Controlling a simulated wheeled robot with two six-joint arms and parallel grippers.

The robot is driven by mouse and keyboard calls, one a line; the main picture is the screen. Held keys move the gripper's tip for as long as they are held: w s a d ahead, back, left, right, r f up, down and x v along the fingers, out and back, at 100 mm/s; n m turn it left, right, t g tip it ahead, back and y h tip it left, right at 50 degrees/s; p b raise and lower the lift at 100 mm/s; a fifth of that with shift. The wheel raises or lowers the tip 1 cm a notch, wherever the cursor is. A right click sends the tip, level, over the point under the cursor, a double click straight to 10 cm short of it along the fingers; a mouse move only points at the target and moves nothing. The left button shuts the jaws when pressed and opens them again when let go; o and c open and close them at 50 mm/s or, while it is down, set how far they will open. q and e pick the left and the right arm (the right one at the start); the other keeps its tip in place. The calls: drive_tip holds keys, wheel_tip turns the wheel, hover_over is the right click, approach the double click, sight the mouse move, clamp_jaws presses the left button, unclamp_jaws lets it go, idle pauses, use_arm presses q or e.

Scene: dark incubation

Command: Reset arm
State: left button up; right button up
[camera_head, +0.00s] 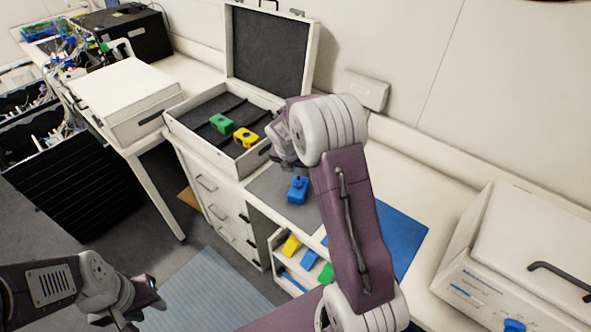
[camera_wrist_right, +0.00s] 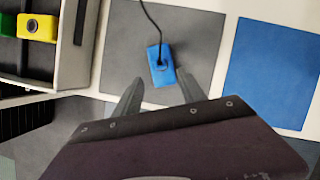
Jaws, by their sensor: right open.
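My right gripper (camera_head: 288,158) is over the work surface beside the open case, its wrist partly hiding the fingers. In the right wrist view its two fingers (camera_wrist_right: 158,84) are apart with nothing between them. A blue block (camera_head: 298,190) lies on the grey mat just below it, and also shows in the wrist view (camera_wrist_right: 160,66), just beyond the fingertips, with a dark cord running from it. My left gripper (camera_head: 143,300) hangs low at the lower left, away from the bench; its finger opening is unclear.
The open case (camera_head: 188,122) holds a green block (camera_head: 222,123) and a yellow block (camera_head: 247,137). A blue mat (camera_head: 402,236) lies right of the grey mat (camera_head: 270,186). A white machine (camera_head: 500,290) stands far right. A shelf below holds coloured blocks (camera_head: 291,245).

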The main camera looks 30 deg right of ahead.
drive_tip(key=s+a+r+m+y+b, duration=0.1)
drive_tip(key=s+a+m+b, duration=0.3)
drive_tip(key=s+a, duration=0.4)
drive_tip(key=s+a+f+m+g+y, duration=0.1)
drive_tip(key=s+a+f+m, duration=0.1)
drive_tip(key=s+m, duration=0.5)
drive_tip(key=s+a+f+m+g+y, duration=0.1)
drive_tip(key=s+m, duration=0.6)
drive_tip(key=m, duration=0.9)
drive_tip(key=shift+s+a+f, duration=0.35)
drive_tip(key=shift+a+f, duration=0.4)
drive_tip(key=shift+f, duration=0.1)
